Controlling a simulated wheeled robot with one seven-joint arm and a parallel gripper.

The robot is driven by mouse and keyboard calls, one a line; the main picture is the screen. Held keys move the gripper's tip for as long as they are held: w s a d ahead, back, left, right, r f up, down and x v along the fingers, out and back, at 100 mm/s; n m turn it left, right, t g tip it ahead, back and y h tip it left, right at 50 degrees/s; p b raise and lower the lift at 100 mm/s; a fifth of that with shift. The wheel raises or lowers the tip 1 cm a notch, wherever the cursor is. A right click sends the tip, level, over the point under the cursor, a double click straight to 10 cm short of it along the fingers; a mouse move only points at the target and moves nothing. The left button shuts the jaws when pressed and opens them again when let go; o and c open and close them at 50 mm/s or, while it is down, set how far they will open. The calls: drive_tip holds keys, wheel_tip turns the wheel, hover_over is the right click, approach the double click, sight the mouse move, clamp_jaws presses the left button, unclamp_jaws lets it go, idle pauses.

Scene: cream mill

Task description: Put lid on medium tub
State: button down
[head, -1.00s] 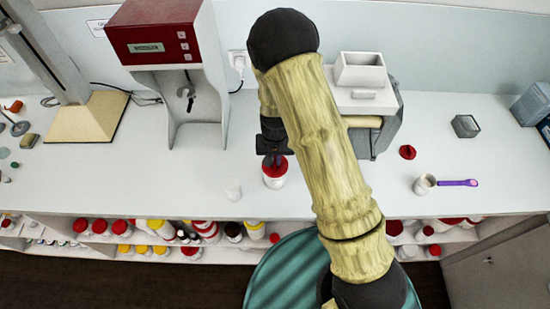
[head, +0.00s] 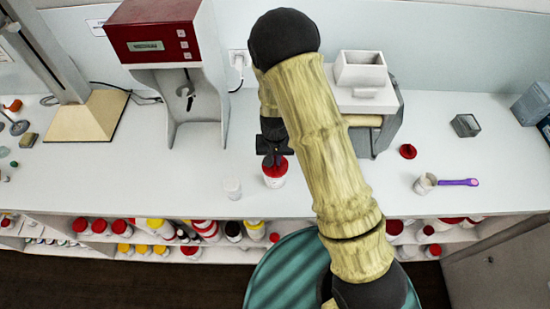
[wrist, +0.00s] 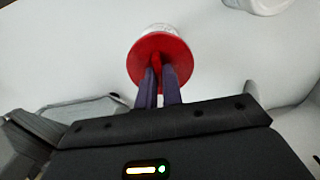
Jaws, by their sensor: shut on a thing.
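A white tub (head: 275,182) stands on the counter left of my arm, with a red lid (head: 281,167) on its top. In the wrist view the red lid (wrist: 172,46) covers the tub's mouth, and a strip of the white tub (wrist: 160,28) shows beyond it. My gripper (head: 275,160) is over the lid. In the wrist view my gripper (wrist: 158,72) is shut on the lid's raised middle. The picture does not show whether the lid is fully seated. Another red lid (head: 408,151) lies on the counter at the right.
A small white cup (head: 232,187) stands left of the tub. A cup (head: 425,184) with a purple scoop (head: 457,182) is at the right. A red-topped machine (head: 155,40) stands behind left. The front counter edge is close, above shelves of bottles.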

idle(0.4)
drive_tip(key=c, duration=1)
unclamp_jaws()
drive_tip(key=shift+r+p, duration=1.75)
drive_tip(key=shift+r, duration=0.5)
clamp_jaws()
drive_tip(key=shift+f+b, duration=1.2)
drive_tip(key=shift+f, duration=0.35)
